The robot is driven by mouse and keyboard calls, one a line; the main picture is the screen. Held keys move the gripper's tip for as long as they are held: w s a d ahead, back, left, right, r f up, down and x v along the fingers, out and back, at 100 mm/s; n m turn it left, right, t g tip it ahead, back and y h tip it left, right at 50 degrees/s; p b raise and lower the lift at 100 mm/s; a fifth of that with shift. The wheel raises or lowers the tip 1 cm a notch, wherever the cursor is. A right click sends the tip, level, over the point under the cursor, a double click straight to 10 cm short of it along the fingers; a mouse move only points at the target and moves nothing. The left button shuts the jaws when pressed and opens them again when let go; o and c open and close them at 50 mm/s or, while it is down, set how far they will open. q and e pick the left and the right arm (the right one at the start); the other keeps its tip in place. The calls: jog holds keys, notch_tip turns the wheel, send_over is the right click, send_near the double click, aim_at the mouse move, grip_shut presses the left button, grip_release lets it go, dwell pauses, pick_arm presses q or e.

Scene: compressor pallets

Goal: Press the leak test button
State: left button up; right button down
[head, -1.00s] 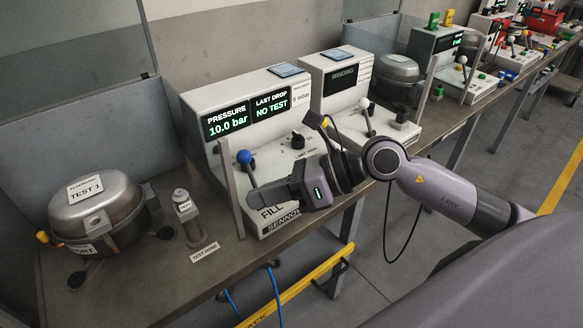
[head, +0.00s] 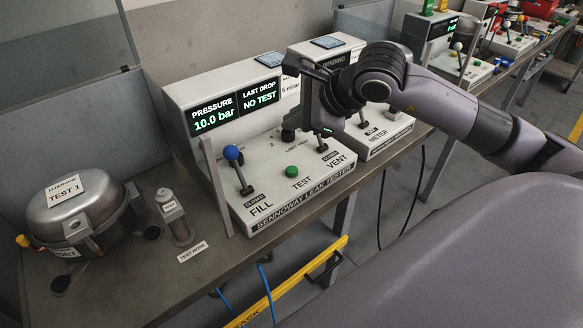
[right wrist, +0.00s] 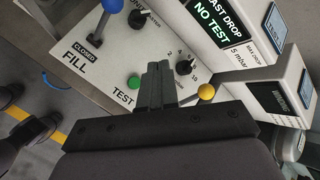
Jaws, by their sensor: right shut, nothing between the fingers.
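The green TEST button (head: 291,171) sits on the sloped front panel of the leak tester (head: 222,190), between the FILL and VENT levers. The display (head: 237,108) reads pressure 10.0 bar and last drop NO TEST. My right gripper (head: 320,112) is above the panel's right side, up and right of the button and apart from it. Its fingers are hidden in the head view. In the right wrist view the shut, empty fingers (right wrist: 158,78) appear just right of the green button (right wrist: 134,82). My left gripper is not in view.
The blue FILL lever (head: 232,154) stands left of the button, labelled closed. The VENT lever's yellow knob (right wrist: 206,91) is close right of the fingers in the wrist view. The winding tester (head: 385,132) is at right.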

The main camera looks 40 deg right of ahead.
aim_at(295, 172)
notch_tip(295, 172, down, 9)
jog(key=b, duration=0.5)
jog(key=shift+r+b, duration=0.15)
jog(key=shift+b, duration=0.15)
dwell(0.9)
dwell(0.9)
jog(key=shift+f+b, duration=0.5)
jog(key=shift+b, duration=0.35)
jog(key=shift+f+b, duration=0.55)
jog(key=shift+b, duration=0.15)
dwell(0.4)
jog(key=shift+r, duration=0.1)
jog(key=shift+r+p, duration=0.45)
jog(key=shift+r, duration=0.4)
